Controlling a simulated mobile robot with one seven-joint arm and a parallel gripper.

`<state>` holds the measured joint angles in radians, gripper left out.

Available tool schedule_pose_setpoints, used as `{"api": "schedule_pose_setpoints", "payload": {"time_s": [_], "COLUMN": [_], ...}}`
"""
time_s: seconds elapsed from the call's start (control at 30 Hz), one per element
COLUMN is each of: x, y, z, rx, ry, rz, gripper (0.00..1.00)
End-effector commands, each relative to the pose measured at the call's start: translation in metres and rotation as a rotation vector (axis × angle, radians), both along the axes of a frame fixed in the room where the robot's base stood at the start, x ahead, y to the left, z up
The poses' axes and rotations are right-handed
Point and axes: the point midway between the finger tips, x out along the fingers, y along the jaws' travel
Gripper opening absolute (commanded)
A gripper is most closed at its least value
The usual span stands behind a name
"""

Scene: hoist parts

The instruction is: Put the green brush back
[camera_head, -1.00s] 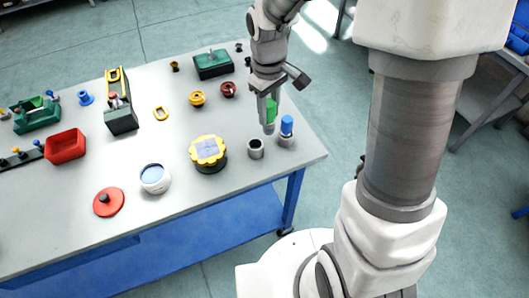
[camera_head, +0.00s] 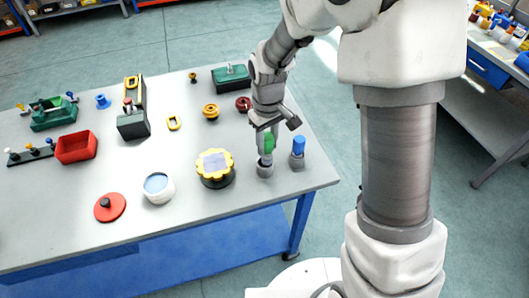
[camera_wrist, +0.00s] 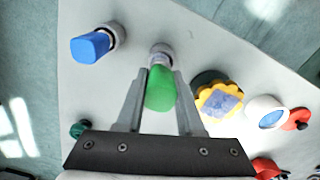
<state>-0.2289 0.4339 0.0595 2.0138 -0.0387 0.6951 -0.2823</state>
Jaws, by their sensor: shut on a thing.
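The green brush (camera_head: 268,142) is held upright in my gripper (camera_head: 266,148), which is shut on it. It also shows between the fingers in the wrist view (camera_wrist: 160,92). Its lower end is at the mouth of a grey cup-shaped holder (camera_head: 265,171). The holder shows beyond the brush in the wrist view (camera_wrist: 160,50). I cannot tell how deep the brush sits in it. A blue brush (camera_head: 298,146) stands in a second grey holder (camera_head: 297,161) just to the right.
A yellow scalloped knob on a black base (camera_head: 215,166), a white round dial (camera_head: 158,188) and a red disc (camera_head: 110,207) lie to the left. A dark red knob (camera_head: 243,103) is behind my gripper. The table's right edge is close by.

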Motion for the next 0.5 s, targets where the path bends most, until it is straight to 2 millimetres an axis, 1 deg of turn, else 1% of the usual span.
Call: {"api": "schedule_pose_setpoints", "payload": {"time_s": [0.03, 0.17, 0.3, 0.4, 0.5], "x": [0.002, 0.003, 0.003, 0.003, 0.004], "y": [0.004, 0.008, 0.007, 0.007, 0.007], "z": [-0.003, -0.01, -0.031, -0.042, -0.046], "rx": [-0.001, -0.001, -0.002, -0.002, -0.001], "ry": [0.001, 0.001, 0.005, 0.002, -0.001], "rz": [0.001, -0.001, -0.001, -0.001, -0.001], "gripper": [0.0, 0.0, 0.0, 0.0, 0.0]}}
